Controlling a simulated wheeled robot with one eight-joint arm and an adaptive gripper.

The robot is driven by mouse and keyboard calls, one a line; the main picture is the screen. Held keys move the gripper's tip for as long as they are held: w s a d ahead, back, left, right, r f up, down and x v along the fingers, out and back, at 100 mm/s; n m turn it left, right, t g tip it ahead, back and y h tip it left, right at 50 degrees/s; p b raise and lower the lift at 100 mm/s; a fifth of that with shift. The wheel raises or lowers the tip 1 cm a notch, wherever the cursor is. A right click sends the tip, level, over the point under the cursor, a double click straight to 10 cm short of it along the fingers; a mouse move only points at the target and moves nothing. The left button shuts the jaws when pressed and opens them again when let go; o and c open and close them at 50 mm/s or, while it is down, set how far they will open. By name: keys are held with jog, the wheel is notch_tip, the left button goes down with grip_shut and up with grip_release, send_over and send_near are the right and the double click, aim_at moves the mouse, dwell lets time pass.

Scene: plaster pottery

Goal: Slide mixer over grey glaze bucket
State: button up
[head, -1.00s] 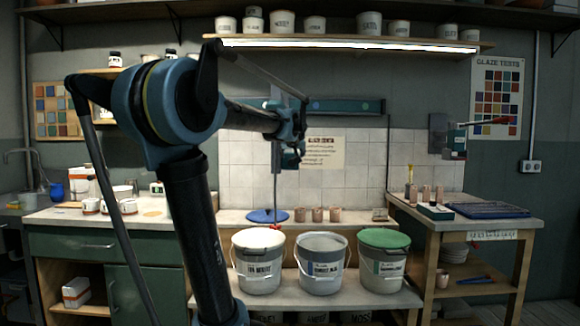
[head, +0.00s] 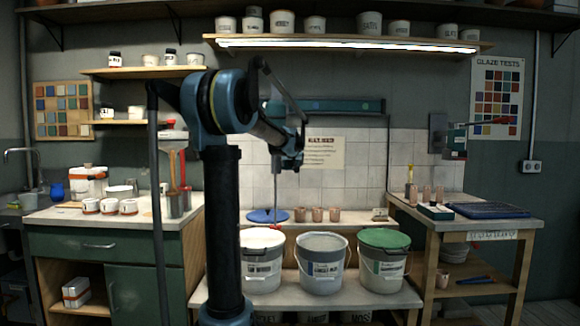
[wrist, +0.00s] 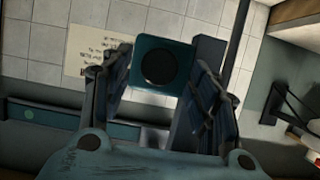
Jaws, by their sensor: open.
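The teal mixer rail (head: 345,107) runs along the wall. The mixer's thin shaft (head: 275,188) hangs down in front of the tiles, above a blue disc (head: 267,215), left of the grey bucket. The grey glaze bucket (head: 322,283) stands in the middle of three on the front bench, open, with grey content. My gripper (head: 290,160) is at the mixer, well above the buckets. In the wrist view a teal block with a dark round face (wrist: 160,64) lies between my open fingers; I cannot tell whether they touch it.
A white-filled bucket (head: 262,277) stands left of the grey one, and a green-topped bucket (head: 383,270) right of it. Several small brown cups (head: 318,214) stand behind. A wooden side table (head: 465,225) is at right. A lit shelf (head: 345,46) hangs above.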

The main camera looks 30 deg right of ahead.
aim_at(292, 162)
jog(key=shift+x, duration=1.6)
grip_shut()
